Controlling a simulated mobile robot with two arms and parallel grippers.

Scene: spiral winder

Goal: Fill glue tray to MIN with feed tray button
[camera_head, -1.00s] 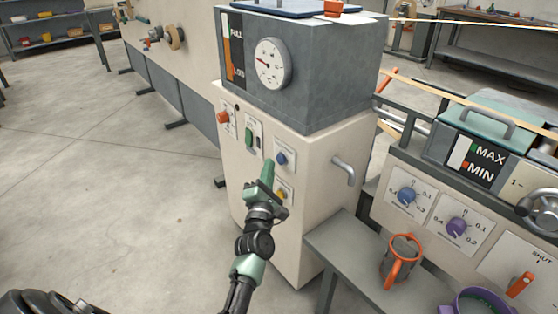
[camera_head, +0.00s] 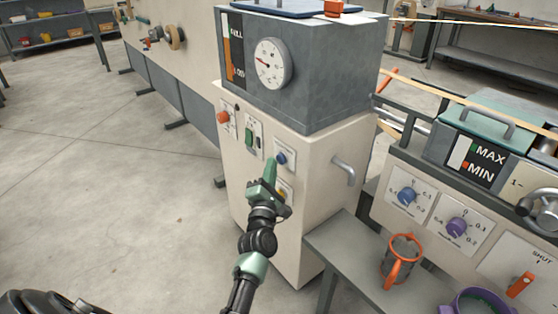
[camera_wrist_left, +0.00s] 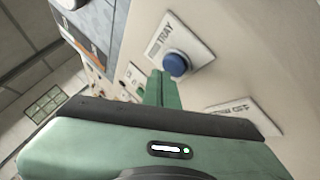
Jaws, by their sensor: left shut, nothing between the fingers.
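The feed tray button is a blue round button (camera_head: 281,158) on a white plate on the front of the cream cabinet. In the left wrist view the blue button (camera_wrist_left: 176,63) sits on a plate lettered TRAY. My left gripper (camera_head: 269,165) is shut and empty, its green fingertips just left of and below the button. In the wrist view the fingers (camera_wrist_left: 162,88) reach up beside the button's lower left; I cannot tell whether they touch. The glue tray (camera_head: 485,125) is at right, with a MAX and MIN level window (camera_head: 478,160). My right gripper is not in view.
A yellow button (camera_head: 282,192) is partly hidden behind my gripper. A green switch (camera_head: 249,138) and an orange-red button (camera_head: 223,117) are to the left. A gauge (camera_head: 271,64) is above. A handle (camera_head: 344,170) juts from the cabinet's side. An orange-rimmed mug (camera_head: 403,258) stands on the bench.

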